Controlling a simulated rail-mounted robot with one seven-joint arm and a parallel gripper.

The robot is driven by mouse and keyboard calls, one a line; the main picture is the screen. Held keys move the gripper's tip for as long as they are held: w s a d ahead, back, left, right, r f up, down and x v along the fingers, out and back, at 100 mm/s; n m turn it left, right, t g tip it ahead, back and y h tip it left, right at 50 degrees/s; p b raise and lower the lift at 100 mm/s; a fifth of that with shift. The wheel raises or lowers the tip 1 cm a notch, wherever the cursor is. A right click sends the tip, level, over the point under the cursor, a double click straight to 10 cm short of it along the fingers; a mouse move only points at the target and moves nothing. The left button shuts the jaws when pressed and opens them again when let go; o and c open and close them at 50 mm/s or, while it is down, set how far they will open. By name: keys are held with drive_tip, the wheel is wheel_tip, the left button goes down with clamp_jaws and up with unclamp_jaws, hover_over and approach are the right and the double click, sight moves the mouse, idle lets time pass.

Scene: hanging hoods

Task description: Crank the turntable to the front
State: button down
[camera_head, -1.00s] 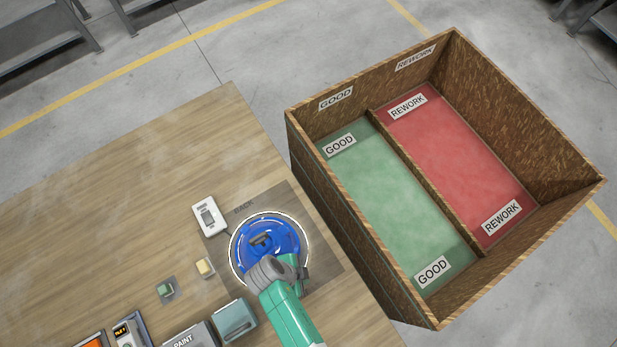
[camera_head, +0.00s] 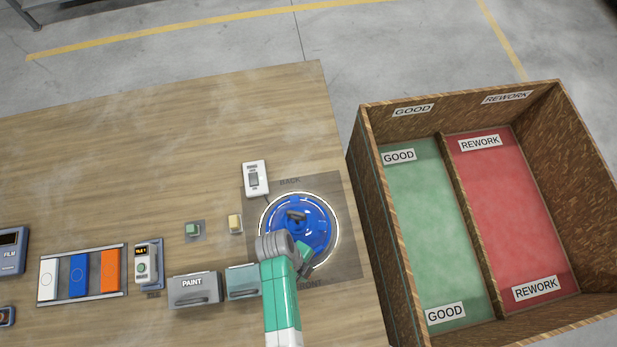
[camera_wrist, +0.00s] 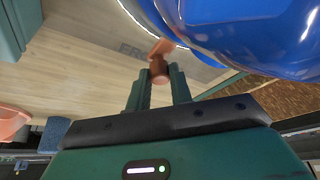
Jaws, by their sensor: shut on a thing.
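The turntable (camera_head: 336,232) is a round disc with a pale rim on a grey-brown mat marked BACK and FRONT, near the bench's right end. A shiny blue hood (camera_head: 318,222) with a dark handle (camera_head: 296,216) on top sits on it; the hood also shows in the wrist view (camera_wrist: 240,25). My gripper (camera_wrist: 159,78) is shut on the copper-brown crank knob (camera_wrist: 159,66), which joins an orange crank arm (camera_wrist: 163,47) beside the turntable's front. In the head view my arm hides the crank and part of the turntable's near side.
A white switch box (camera_head: 256,179) stands at the turntable's back left. Yellow (camera_head: 235,223) and green (camera_head: 194,230) buttons, a PAINT box (camera_head: 194,291) and a teal box (camera_head: 242,281) lie left. A deep GOOD/REWORK crate (camera_head: 452,195) stands right of the bench.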

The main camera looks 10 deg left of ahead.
idle(0.3)
drive_tip(key=c, duration=1.3)
unclamp_jaws()
drive_tip(key=shift+a, duration=0.15)
drive_tip(key=shift+o, duration=0.2)
drive_tip(key=v, duration=0.8)
drive_tip(key=shift+p, duration=0.3)
